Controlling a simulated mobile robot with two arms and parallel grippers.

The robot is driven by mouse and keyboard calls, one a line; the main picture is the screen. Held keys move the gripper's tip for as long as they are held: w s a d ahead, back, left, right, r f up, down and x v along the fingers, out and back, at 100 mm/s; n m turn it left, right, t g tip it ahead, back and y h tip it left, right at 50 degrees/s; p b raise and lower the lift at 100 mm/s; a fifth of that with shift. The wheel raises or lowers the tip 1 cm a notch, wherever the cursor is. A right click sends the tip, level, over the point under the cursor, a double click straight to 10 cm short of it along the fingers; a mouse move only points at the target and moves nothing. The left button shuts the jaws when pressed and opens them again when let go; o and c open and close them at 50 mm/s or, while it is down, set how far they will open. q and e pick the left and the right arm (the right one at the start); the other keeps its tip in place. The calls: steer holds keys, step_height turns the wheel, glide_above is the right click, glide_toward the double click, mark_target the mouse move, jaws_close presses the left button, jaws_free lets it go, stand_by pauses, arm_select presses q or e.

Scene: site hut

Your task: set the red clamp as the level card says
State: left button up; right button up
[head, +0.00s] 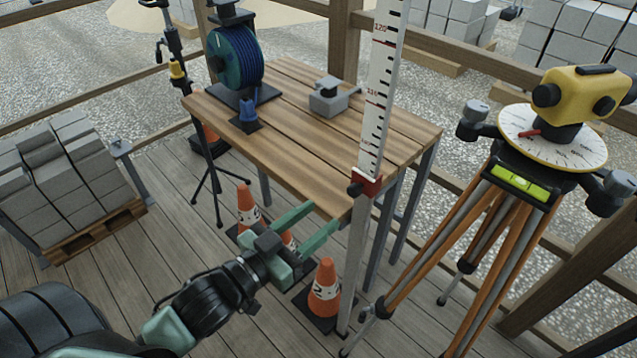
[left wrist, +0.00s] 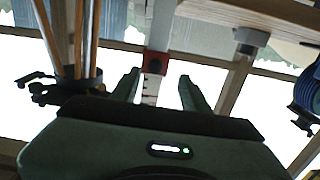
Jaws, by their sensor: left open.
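The red clamp (head: 366,184), with a dark knob on its left, sits on an upright white levelling staff (head: 384,75). In the left wrist view the red clamp (left wrist: 155,63) shows between and beyond the open fingertips (left wrist: 160,78), apparently untouched. No level card can be made out. My right gripper is out of view.
A wooden table (head: 300,140) behind the staff holds a blue hose reel (head: 236,58) and a grey block-like tool (head: 333,97). A yellow level (head: 580,95) stands on a tripod (head: 490,240) at right. Orange cones (head: 324,285) stand below my gripper.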

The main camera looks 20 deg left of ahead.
mark_target(351, 192)
arm_select(q)
steer(key=x, duration=0.4)
steer(key=r+x, duration=0.1)
steer(key=x, duration=0.1)
steer(key=shift+w+d+r+b, duration=0.1)
steer(key=shift+w+d+b, duration=0.1)
steer(key=shift+d+b, duration=0.2)
steer(key=shift+w+d, duration=0.25)
steer(key=shift+w, duration=0.15)
steer(key=c, duration=0.5)
jaws_close()
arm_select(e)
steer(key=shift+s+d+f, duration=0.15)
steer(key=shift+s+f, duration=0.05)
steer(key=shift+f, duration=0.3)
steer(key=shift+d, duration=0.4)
